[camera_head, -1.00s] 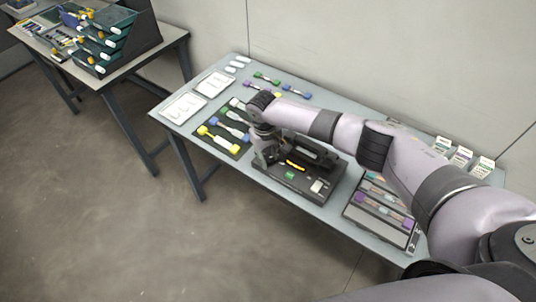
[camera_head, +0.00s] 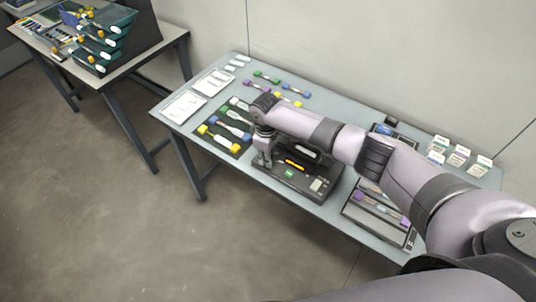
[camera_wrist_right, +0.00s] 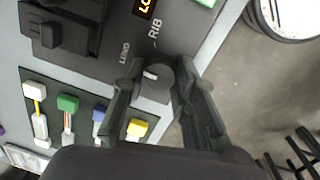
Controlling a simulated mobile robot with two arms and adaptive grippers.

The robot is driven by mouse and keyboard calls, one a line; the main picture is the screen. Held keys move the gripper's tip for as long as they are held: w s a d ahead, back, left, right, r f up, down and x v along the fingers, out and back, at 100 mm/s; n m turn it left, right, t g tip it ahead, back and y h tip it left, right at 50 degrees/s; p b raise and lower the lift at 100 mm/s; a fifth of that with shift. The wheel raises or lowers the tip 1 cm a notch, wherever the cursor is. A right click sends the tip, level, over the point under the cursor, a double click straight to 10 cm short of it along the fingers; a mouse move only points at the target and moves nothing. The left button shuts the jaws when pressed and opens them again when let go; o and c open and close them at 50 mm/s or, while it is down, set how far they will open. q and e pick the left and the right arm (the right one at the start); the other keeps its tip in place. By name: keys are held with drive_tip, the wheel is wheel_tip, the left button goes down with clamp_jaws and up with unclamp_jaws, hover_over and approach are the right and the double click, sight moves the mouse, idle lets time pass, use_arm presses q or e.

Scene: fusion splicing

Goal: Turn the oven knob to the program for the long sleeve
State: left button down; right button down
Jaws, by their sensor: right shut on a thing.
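The black oven (camera_head: 302,186) stands at the front edge of the table, with a lit orange display and a green patch on top. Its round dark knob (camera_wrist_right: 158,80) shows in the right wrist view, with a white pointer mark lying towards the LONG label side. The labels LONG (camera_wrist_right: 124,52) and RIB (camera_wrist_right: 155,28) are printed beside it. The orange display (camera_wrist_right: 146,7) is cut off; "LO" is readable. My right gripper (camera_wrist_right: 154,88) has a finger on each side of the knob and is shut on it; it also shows in the head view (camera_head: 263,160). My left gripper is not in view.
A dark mat (camera_head: 215,139) with colored-ended connectors lies left of the oven. White trays (camera_head: 184,106) lie further left. A tray of sleeves (camera_head: 352,212) and small labelled boxes (camera_head: 480,165) are right. My right arm crosses above the table.

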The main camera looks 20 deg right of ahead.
idle(0.4)
drive_tip(key=c, duration=1.3)
unclamp_jaws()
drive_tip(key=r, duration=1.2)
drive_tip(key=shift+s+a, duration=0.3)
drive_tip(key=shift+s, duration=0.05)
